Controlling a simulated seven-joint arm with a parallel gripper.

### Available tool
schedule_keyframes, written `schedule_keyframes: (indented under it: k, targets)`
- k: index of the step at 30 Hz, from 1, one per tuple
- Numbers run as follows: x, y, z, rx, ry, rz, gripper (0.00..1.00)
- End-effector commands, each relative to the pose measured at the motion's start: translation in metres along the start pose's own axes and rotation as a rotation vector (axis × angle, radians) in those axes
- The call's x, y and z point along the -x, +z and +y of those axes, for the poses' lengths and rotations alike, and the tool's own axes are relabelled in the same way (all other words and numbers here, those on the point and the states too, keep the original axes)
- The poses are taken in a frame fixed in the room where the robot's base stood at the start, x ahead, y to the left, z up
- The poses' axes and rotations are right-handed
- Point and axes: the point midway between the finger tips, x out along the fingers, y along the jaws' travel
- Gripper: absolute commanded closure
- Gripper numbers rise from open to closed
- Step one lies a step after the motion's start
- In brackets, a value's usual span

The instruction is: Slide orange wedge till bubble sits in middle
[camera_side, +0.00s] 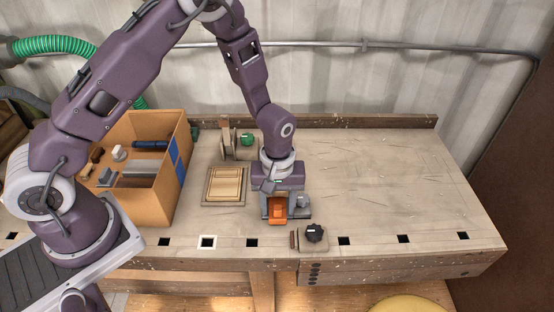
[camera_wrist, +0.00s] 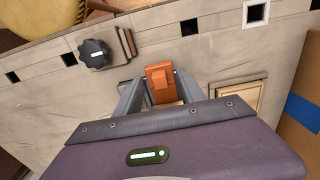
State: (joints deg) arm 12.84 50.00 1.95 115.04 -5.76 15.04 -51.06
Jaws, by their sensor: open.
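The orange wedge (camera_side: 277,209) lies near the front of the workbench, directly below my gripper. In the wrist view the wedge (camera_wrist: 160,80) shows between the two grey fingers of my gripper (camera_wrist: 160,92). My gripper (camera_side: 278,206) points down and is open, one finger on each side of the wedge. I cannot tell whether either finger touches it. The far end of the wedge is partly hidden by the gripper. I cannot make out a level's bubble in either view.
A black knob (camera_side: 314,232) stands by the front edge, right of the wedge. A framed wooden panel (camera_side: 225,185) lies to the left. A cardboard box (camera_side: 155,200) of parts stands further left. A green round item (camera_side: 247,140) is behind. The bench's right side is clear.

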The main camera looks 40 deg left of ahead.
Motion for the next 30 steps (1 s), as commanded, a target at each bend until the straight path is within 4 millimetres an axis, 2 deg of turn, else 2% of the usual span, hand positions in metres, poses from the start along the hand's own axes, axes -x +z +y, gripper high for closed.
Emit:
schedule_keyframes:
  k: [5,30]
  targets:
    - [0.004,0.000,0.000,0.000,0.001,0.001,0.53]
    - [0.067,0.000,0.000,0.000,0.001,0.001,0.53]
